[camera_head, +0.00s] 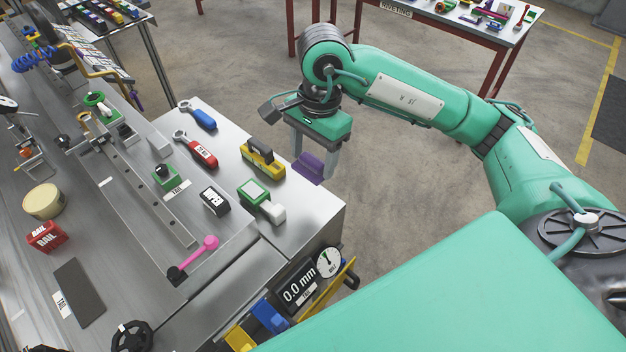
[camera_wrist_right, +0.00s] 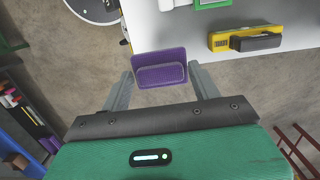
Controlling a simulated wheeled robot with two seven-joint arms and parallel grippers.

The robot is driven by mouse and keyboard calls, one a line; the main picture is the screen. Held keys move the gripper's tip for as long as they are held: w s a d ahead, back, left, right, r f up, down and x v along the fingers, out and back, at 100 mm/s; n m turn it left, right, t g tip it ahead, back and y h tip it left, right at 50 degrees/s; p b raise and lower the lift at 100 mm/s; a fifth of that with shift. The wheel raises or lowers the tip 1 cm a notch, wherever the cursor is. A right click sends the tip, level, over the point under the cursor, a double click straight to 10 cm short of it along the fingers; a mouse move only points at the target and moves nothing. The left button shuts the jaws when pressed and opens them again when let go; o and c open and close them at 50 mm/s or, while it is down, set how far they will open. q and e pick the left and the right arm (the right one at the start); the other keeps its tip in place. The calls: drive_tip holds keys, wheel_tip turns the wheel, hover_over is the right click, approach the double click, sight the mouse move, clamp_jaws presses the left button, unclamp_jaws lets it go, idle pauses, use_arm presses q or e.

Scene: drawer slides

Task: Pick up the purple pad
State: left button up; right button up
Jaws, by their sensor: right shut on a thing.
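The purple pad (camera_head: 309,168) is held between the fingers of my right gripper (camera_head: 312,160) in the head view. It is in the air beyond the right edge of the steel bench (camera_head: 318,208), over the floor. In the right wrist view the pad (camera_wrist_right: 159,70) shows as a purple plate with a raised block, between the two grey fingers of my right gripper (camera_wrist_right: 160,84). The gripper is shut on it. My left gripper is not in view.
On the bench near the pad are a yellow and black block (camera_head: 263,158), a green and white block (camera_head: 261,200), a red-handled tool (camera_head: 198,150) and a blue-handled tool (camera_head: 199,115). A red-legged table (camera_head: 470,22) stands at the back. The floor between is clear.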

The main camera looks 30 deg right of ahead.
sight(312, 159)
wheel_tip(312, 159, up, 10)
drive_tip(key=shift+f+b, duration=0.2)
drive_tip(key=shift+b, duration=0.2)
drive_tip(key=o, duration=0.5)
drive_tip(key=c, duration=0.8)
